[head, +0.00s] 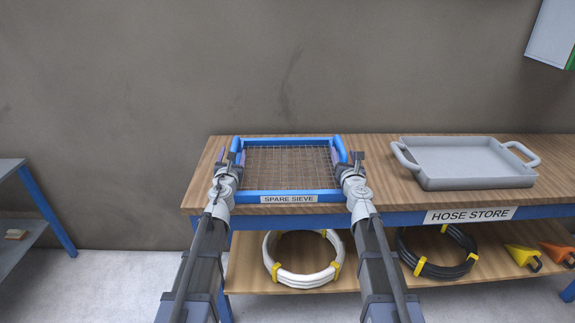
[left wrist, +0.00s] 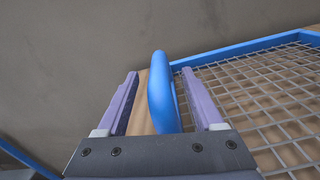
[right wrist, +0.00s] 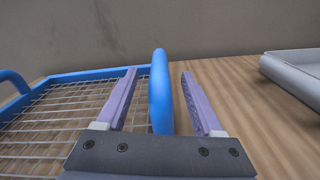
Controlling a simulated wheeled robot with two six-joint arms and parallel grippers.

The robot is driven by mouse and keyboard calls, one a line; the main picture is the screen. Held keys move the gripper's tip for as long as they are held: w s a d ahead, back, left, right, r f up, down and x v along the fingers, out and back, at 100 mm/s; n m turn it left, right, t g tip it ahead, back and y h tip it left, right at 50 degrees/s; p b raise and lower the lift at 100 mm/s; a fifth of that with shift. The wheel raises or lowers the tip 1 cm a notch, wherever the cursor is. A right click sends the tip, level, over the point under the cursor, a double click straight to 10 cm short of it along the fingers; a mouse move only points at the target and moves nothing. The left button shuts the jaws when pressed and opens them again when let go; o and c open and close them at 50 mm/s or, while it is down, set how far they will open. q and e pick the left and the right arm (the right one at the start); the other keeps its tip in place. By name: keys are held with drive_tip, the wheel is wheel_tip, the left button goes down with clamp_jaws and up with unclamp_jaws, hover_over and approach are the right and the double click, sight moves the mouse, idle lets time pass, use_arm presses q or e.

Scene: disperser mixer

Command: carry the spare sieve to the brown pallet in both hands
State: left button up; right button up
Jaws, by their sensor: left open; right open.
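The spare sieve (head: 290,197) is a blue square frame with a wire mesh and a label, lying flat on the wooden bench. It has a blue handle on each side. My left gripper (head: 230,157) is open, with its fingers on either side of the left handle (left wrist: 162,92). My right gripper (head: 348,157) is open, with its fingers on either side of the right handle (right wrist: 160,92). Both handles stand between the fingers with gaps showing. The brown pallet is not in view.
A grey tray (head: 468,183) with handles stands on the bench (head: 375,196) to the right of the sieve. A shelf below holds a white hose coil (head: 284,281), a black hose coil (head: 440,271) and yellow and orange pieces. A grey shelf unit (head: 48,205) stands at far left.

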use_arm(q)
drive_tip(key=w, duration=0.3)
use_arm(e)
drive_tip(key=w, duration=0.3)
drive_tip(key=shift+a, duration=0.1)
use_arm(q)
clamp_jaws()
use_arm(e)
clamp_jaws()
idle(0.8)
